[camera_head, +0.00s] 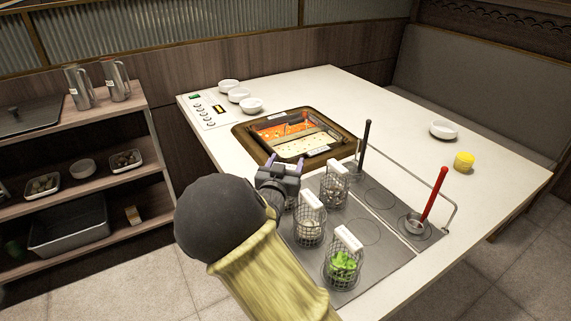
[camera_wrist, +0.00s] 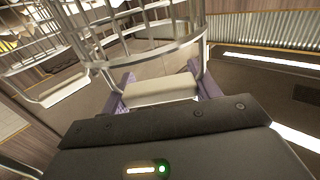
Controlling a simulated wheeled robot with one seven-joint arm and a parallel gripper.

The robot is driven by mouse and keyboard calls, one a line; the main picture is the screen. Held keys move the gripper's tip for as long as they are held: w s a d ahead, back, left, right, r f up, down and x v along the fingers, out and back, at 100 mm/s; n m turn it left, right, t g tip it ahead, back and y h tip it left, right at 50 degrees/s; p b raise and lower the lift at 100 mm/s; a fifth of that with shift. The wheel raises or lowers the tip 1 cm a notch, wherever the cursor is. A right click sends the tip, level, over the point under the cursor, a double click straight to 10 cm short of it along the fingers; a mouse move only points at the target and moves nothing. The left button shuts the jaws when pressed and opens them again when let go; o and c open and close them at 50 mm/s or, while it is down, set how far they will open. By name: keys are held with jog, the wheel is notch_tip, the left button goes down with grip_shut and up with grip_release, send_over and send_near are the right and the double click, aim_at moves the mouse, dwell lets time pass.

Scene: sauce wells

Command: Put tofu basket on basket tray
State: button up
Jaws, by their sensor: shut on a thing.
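My gripper (camera_head: 281,170) is at the left edge of the grey basket tray (camera_head: 376,257). In the wrist view its purple fingers (camera_wrist: 161,92) are shut on the pale handle block (camera_wrist: 160,88) of a wire basket (camera_wrist: 145,35). I cannot tell what that basket holds; in the head view it is hidden by my gripper and arm. Three wire baskets with white handle blocks stand upright on the tray: a back one (camera_head: 335,189), a middle one (camera_head: 309,228) with pale pieces, and a front one (camera_head: 343,267) with greens. I cannot tell which is tofu.
A hot pot (camera_head: 243,133) is sunk in the table behind my gripper. A black-handled tool (camera_head: 365,140) and a red-handled ladle (camera_head: 433,194) stand upright on the tray, by a metal rail (camera_head: 405,175). Shelves are left.

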jog(key=o, duration=1.5)
jog(key=shift+a+f, duration=0.1)
jog(key=shift+a, duration=0.2)
jog(key=shift+s, duration=0.15)
jog(key=shift+r, duration=0.2)
jog(key=s, duration=0.4)
jog(key=s+a, duration=0.1)
jog(key=s, duration=0.2)
jog(key=s+a+p, duration=0.1)
jog(key=s, duration=0.3)
jog(key=shift+s, duration=0.35)
